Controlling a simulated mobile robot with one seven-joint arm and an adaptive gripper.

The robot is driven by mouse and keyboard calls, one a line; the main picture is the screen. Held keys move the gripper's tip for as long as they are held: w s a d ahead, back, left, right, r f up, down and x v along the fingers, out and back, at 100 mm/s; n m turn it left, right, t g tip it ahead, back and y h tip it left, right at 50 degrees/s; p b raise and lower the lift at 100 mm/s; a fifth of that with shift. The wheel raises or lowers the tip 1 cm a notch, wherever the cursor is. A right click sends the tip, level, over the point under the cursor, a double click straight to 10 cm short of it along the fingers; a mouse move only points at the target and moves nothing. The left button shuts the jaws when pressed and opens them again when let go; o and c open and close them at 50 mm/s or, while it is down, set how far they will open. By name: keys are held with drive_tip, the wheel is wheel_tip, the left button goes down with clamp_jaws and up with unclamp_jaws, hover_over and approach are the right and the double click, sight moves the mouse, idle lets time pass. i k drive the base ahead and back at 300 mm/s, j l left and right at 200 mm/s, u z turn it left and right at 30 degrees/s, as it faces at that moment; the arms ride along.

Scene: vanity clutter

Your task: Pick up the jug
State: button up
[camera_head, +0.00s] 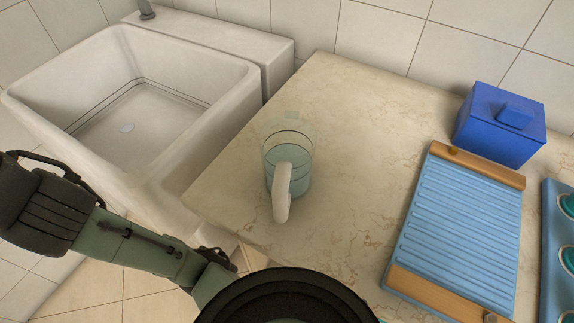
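The jug (271,160) stands upright on the pale marble-look countertop (349,135), near its left edge and close to the sink. It has a clear, pale blue-tinted body with dark lines around it. Its thick white handle (282,193) faces the camera and hides part of the body. My arm shows at the lower left, reaching out toward the left edge of the picture. My gripper cannot be made out in this view, and nothing of mine touches the jug.
A white sink (205,83) stands left of the counter. A blue box (486,135) with a raised lid part sits at the back right. A blue ribbed board (462,222) with wooden ends lies right of the jug. A blue item with teal rounds (567,255) is at the right edge. Counter around the jug is clear.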

sight(288, 141)
drive_tip(key=k+l+u, duration=0.1)
drive_tip(key=k+u, duration=0.25)
drive_tip(key=k, duration=0.3)
drive_tip(key=k+j+u, duration=0.1)
drive_tip(key=k+u, duration=0.25)
drive_tip(key=k, duration=0.25)
